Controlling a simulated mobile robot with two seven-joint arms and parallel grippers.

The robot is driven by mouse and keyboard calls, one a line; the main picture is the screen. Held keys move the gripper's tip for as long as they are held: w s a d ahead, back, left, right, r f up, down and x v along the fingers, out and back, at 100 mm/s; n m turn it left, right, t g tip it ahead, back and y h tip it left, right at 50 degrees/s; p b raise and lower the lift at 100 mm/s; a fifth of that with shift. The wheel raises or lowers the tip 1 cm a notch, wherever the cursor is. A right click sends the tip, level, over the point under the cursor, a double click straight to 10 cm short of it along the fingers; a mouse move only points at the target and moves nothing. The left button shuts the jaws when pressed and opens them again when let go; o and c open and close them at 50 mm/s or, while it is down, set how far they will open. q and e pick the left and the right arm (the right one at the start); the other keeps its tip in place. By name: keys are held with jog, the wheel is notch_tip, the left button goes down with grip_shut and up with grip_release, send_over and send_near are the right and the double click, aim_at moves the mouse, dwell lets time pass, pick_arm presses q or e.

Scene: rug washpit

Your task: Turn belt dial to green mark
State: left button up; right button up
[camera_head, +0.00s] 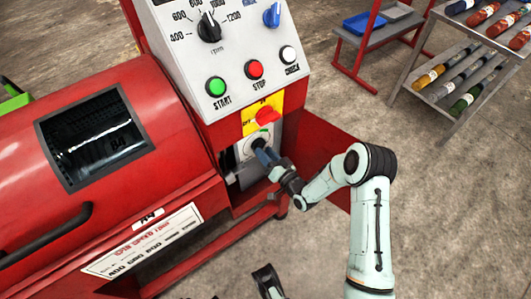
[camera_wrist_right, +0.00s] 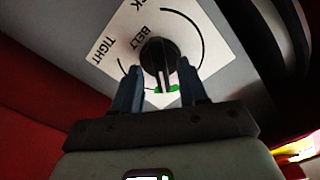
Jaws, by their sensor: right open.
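The belt dial (camera_wrist_right: 158,56) is a round black knob on a white plate (camera_wrist_right: 108,48) lettered "BELT" and "TIGHT", with a curved black scale line. A green mark (camera_wrist_right: 174,89) shows near the knob's lower edge, beside a pale strip. My right gripper (camera_wrist_right: 160,88) is open, with one finger to either side of the knob's lower part; I cannot tell whether they touch it. In the head view, my right gripper (camera_head: 266,154) reaches the dial (camera_head: 257,143) below the yellow switch plate and partly hides it. A dark gripper, apparently my left (camera_head: 267,280), shows at the bottom edge, its opening unclear.
The red machine's panel has a green start button (camera_head: 215,86), a red stop button (camera_head: 254,69) and a black speed knob (camera_head: 209,27). A red rotary switch (camera_head: 267,116) sits just above the dial. A bottle rack (camera_head: 455,90) stands at the upper right. The floor between is clear.

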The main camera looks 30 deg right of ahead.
pick_arm(q)
jog(key=shift+s+d+r+g+p, duration=0.15)
jog(key=shift+s+d+r+p, duration=0.35)
jog(key=shift+s+r, duration=0.1)
jog(key=shift+s+d+r+g+p, duration=0.15)
jog(key=shift+s+d+r+p, duration=0.2)
jog(key=shift+s+r+p, duration=0.2)
pick_arm(e)
jog(key=s+d, duration=0.1)
jog(key=s, duration=1.1)
jog(key=shift+s, duration=0.4)
